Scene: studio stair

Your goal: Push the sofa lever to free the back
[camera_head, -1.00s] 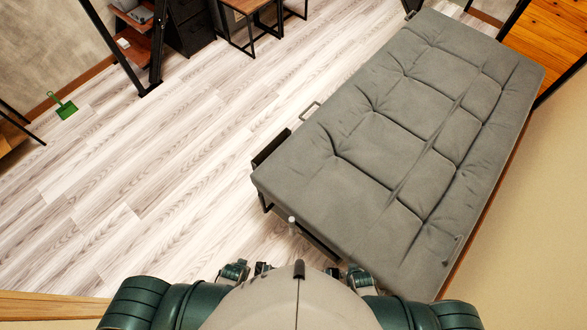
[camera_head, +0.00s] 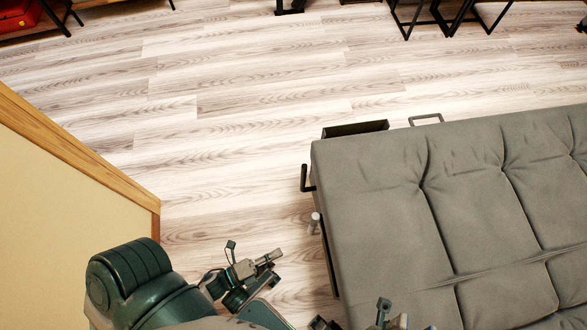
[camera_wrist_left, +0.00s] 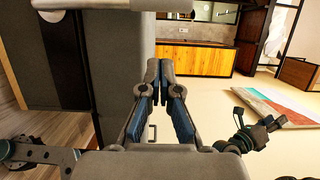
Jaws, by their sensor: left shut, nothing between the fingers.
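The grey tufted sofa (camera_head: 390,230) lies flat at the right in the head view. A short grey lever (camera_head: 315,222) sticks out from its near left side, below a black hooked bar (camera_head: 305,180). My left gripper (camera_head: 274,257) is left of and below the lever in the picture, apart from it. In the left wrist view its fingers (camera_wrist_left: 162,68) are together and empty, close to a grey padded surface (camera_wrist_left: 120,60). A pale bar (camera_wrist_left: 110,5) crosses the top there; I cannot tell if it is the lever. My right gripper (camera_head: 385,314) shows partly at the bottom, over the sofa edge.
A beige wall panel with a wooden edge (camera_head: 110,180) stands close on the left. Bare plank floor (camera_head: 230,130) is free between it and the sofa. A metal loop (camera_head: 426,118) and a dark box-like part (camera_head: 355,129) stick out at the sofa's far side.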

